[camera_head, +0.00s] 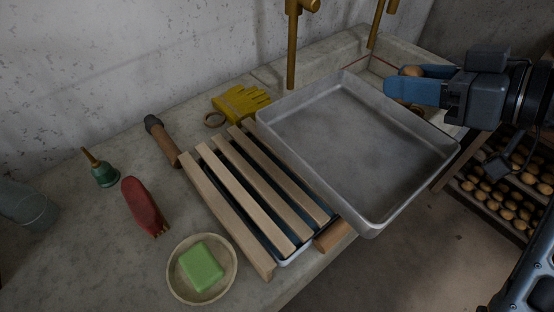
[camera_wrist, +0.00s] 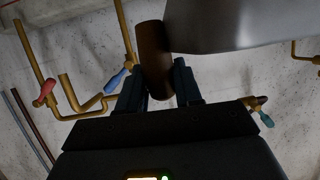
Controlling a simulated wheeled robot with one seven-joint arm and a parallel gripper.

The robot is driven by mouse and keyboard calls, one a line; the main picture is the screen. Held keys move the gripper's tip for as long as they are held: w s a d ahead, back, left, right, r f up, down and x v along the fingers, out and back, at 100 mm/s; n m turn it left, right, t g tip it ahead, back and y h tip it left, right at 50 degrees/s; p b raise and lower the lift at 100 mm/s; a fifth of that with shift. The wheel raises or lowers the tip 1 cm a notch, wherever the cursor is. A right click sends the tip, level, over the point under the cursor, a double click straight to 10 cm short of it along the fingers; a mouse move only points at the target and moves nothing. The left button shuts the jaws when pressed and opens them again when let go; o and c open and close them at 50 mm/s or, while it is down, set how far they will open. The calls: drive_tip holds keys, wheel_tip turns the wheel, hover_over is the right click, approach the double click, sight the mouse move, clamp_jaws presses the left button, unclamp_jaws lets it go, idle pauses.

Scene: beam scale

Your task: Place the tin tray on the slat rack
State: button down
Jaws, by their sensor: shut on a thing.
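The tin tray (camera_head: 345,140) is a wide, shallow grey metal tray, roughly level. It appears to be held above the counter, and its near corner reaches past the front edge. My gripper (camera_head: 412,82) is at the tray's far right side, shut on a brown cylindrical grip (camera_wrist: 155,60) that appears to belong to the tray (camera_wrist: 235,22). The slat rack (camera_head: 235,190) has several pale wooden slats and lies on the counter to the left. The tray's left side overlaps the rack's right edge in the head view; I cannot tell whether they touch.
A bowl with green soap (camera_head: 202,266), a red brush (camera_head: 144,205), a small green bell-shaped thing (camera_head: 104,174) and a yellow glove (camera_head: 241,102) surround the rack. Brass taps (camera_head: 292,45) rise behind the tray. Shelves of round brown things (camera_head: 505,190) stand at right.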

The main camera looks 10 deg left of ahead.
sight(336, 100)
drive_tip(key=shift+s+a+f, duration=0.1)
drive_tip(key=shift+a+f, duration=0.05)
drive_tip(key=w+a+f, duration=0.1)
drive_tip(key=a+f, duration=0.1)
drive_tip(key=a, duration=0.1)
drive_tip(key=w+a+f, duration=0.1)
drive_tip(key=a+f, duration=0.1)
drive_tip(key=a, duration=0.2)
drive_tip(key=w+a+f, duration=0.1)
drive_tip(key=a+f, duration=0.1)
drive_tip(key=a, duration=0.1)
drive_tip(key=shift+a+f+p, duration=0.35)
drive_tip(key=shift+f, duration=2)
drive_tip(key=shift+f, duration=0.1)
drive_tip(key=shift+f, duration=0.15)
drive_tip(key=c, duration=0.8)
unclamp_jaws()
drive_tip(key=shift+o, duration=0.2)
